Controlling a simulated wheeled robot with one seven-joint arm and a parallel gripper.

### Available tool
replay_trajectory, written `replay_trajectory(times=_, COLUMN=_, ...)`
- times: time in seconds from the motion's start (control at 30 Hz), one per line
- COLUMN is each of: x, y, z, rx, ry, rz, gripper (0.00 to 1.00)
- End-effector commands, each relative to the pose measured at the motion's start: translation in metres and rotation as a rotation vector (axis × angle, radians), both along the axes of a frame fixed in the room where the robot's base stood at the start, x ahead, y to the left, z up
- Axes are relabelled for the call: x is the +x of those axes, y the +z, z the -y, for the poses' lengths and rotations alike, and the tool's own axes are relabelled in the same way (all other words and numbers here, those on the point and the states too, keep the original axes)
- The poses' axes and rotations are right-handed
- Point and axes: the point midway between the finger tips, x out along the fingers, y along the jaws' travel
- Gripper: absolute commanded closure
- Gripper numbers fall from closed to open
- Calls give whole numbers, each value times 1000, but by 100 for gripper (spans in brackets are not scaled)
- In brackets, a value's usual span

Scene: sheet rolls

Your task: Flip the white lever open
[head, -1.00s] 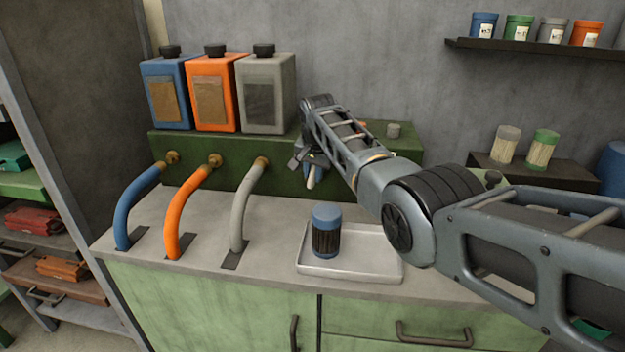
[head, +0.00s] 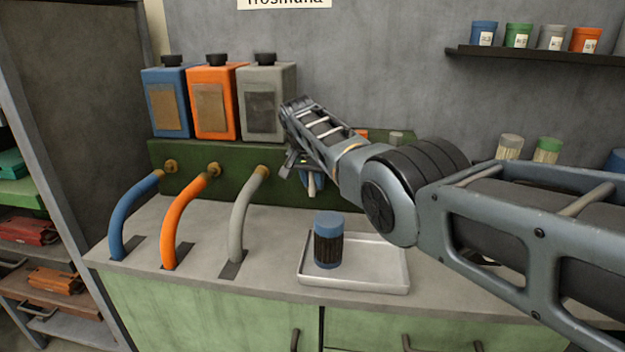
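A short whitish piece, which looks like the white lever (head: 311,186), hangs down in front of the green box (head: 265,190) at the back of the counter. A blue part (head: 310,174) shows just above it, and my arm covers the rest. My gripper (head: 291,168) is small and dark at the left end of my arm, just left of the whitish piece. I cannot tell whether it touches it, or whether its fingers are open or shut. A blue-capped dark jar (head: 328,240) stands in the pale tray (head: 380,265) below.
Blue (head: 135,208), orange (head: 185,220) and grey (head: 245,215) hoses curve from the green box into the counter at the left. Blue, orange and grey canisters (head: 265,115) stand on the box. A dark shelf (head: 540,55) holds small pots at the upper right.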

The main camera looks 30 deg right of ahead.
Motion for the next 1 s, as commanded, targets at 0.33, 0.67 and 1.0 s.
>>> replay_trajectory(times=0.33, x=-1, y=-2, z=1, rx=2, ry=-1, rz=-2, gripper=56)
replay_trajectory(times=0.67, x=-4, y=15, z=-5, rx=2, ry=1, rz=2, gripper=56)
replay_trajectory(times=1.0, x=-16, y=56, z=-18, rx=1, ry=-1, rz=1, gripper=56)
